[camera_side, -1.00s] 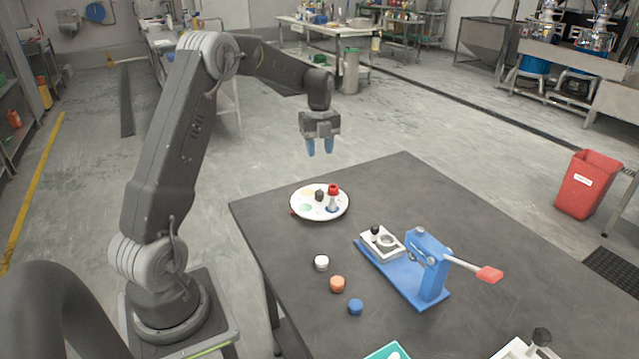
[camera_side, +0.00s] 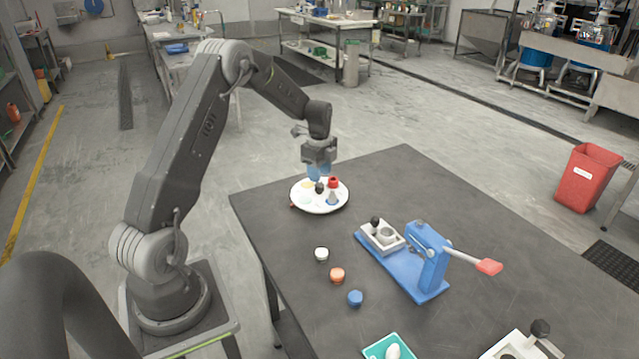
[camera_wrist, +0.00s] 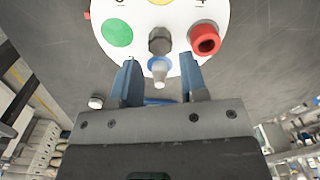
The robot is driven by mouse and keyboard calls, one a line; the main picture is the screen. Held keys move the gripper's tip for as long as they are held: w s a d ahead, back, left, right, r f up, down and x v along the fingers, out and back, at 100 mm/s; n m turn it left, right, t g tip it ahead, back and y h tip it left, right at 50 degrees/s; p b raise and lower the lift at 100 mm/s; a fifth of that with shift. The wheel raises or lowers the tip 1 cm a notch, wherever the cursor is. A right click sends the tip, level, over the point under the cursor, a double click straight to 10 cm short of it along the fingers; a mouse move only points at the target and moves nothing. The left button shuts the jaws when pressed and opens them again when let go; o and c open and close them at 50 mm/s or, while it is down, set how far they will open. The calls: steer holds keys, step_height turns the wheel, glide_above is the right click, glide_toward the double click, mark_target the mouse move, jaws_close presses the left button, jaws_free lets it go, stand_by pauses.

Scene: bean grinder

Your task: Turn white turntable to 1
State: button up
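The white turntable (camera_side: 341,205) is a round disc with colored spots and a dark knob (camera_side: 319,188) at its center. My gripper (camera_side: 317,175) is over the turntable, fingers pointing down. The dark knob (camera_wrist: 160,41) lies just beyond the fingertips. I cannot tell whether the fingers touch anything. Marks at the disc's top edge are cut off and unreadable.
A blue lever press (camera_side: 427,262) with a red handle stands to the right. White (camera_side: 321,254), orange (camera_side: 337,275) and blue (camera_side: 355,298) small pieces lie in front of the turntable. A teal tray (camera_side: 374,351) is at the front edge. The table's back right is clear.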

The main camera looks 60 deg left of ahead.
mark_target(319, 190)
steer(key=shift+f, duration=2.05)
steer(key=shift+c, duration=0.2)
jaws_close()
